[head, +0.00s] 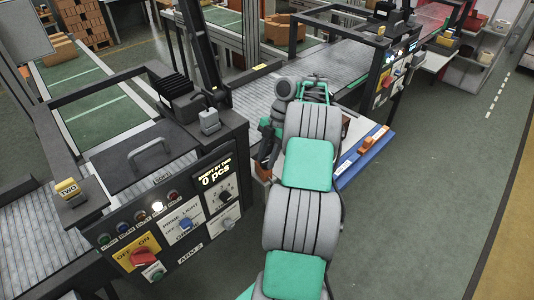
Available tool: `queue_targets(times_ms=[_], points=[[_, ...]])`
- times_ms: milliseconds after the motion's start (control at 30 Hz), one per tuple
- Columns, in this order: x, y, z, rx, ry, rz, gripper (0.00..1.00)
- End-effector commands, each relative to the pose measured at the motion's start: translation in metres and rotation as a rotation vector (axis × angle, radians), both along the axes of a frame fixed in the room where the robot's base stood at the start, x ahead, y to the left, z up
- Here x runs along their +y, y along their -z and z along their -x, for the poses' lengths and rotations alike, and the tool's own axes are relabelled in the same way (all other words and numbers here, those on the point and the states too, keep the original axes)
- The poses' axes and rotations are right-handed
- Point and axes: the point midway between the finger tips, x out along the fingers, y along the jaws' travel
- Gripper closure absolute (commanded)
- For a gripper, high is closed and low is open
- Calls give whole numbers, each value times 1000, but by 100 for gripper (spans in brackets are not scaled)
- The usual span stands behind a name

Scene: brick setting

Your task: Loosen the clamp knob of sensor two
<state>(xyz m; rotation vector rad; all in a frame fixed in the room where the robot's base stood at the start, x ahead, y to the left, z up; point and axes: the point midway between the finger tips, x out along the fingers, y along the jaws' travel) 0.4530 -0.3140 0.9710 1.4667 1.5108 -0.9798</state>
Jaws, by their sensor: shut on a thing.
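A yellow block (68,189) with a dark label reading TWO sits on a black bracket at the left of the near machine. I cannot make out sensor two's clamp knob. My arm reaches up from the bottom. My gripper (266,152) seems to be the dark part left of its upper links, well to the right of the TWO block. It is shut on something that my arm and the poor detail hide. A brown-orange piece (263,172) shows just below it; I cannot tell whether they touch.
The near control panel (170,220) has a red switch (142,257), a blue knob (185,223) and a display reading 0 pcs. A grey conveyor (252,98) runs behind. A blue-edged board (362,158) with an orange item (367,144) lies right of my arm. The right floor is clear.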

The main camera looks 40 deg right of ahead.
Motion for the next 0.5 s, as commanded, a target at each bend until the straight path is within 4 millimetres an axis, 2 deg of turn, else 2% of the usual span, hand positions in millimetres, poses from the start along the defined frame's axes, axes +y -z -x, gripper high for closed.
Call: queue_targets(times_ms=[200,500], points=[[0,-2,-1,0,-126,1,100],[0,-1,-1,-1,-203,1,100]])
